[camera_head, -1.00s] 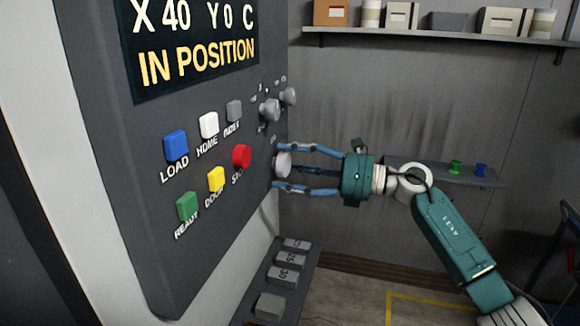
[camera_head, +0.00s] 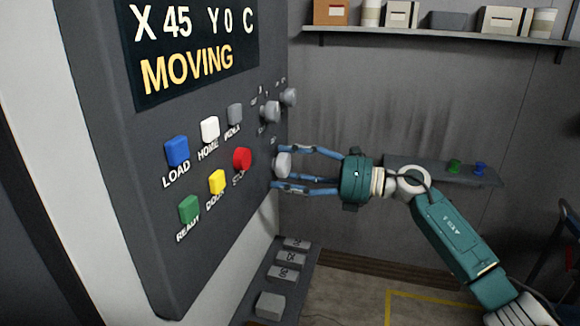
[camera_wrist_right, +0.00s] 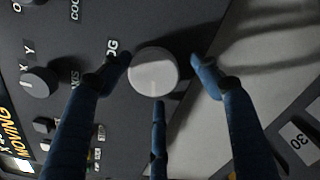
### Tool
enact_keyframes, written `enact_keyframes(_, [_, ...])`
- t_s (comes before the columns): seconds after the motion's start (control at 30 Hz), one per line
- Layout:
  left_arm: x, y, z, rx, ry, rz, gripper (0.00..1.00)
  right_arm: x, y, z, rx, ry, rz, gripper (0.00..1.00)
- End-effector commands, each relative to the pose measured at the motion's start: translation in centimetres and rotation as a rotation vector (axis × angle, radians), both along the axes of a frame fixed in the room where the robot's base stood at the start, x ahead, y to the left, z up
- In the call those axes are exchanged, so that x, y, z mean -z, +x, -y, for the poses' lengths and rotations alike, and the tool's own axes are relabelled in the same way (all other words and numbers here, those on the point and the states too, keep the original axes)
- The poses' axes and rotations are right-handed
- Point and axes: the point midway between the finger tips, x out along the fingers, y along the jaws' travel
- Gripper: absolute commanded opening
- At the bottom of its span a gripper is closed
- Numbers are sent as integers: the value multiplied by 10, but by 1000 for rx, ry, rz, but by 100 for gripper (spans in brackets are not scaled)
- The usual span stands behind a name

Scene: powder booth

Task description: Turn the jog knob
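The jog knob (camera_head: 283,165) is a round light-grey knob near the right edge of the dark control panel (camera_head: 150,262). In the right wrist view the knob (camera_wrist_right: 153,72) sits between the fingertips of my gripper (camera_wrist_right: 160,75); a narrow gap shows at the right finger. The display (camera_head: 192,48) reads X 45, Y 0 and MOVING. My left gripper is not in view.
Two grey knobs (camera_head: 271,111) sit just above the jog knob. A red stop button (camera_head: 242,159) is close on its left, with several coloured buttons beyond. Grey blocks (camera_head: 270,306) rest below the panel. A low shelf (camera_head: 430,172) lies behind my right arm.

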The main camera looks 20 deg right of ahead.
Motion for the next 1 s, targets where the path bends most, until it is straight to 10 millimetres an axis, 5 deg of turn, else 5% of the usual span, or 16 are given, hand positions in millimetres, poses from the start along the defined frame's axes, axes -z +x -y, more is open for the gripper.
enact_keyframes(0.37, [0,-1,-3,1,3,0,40,-3,-3,9,7,3,7,65])
enact_keyframes(1.0, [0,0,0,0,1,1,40,-2,-64,98,4,2,3,65])
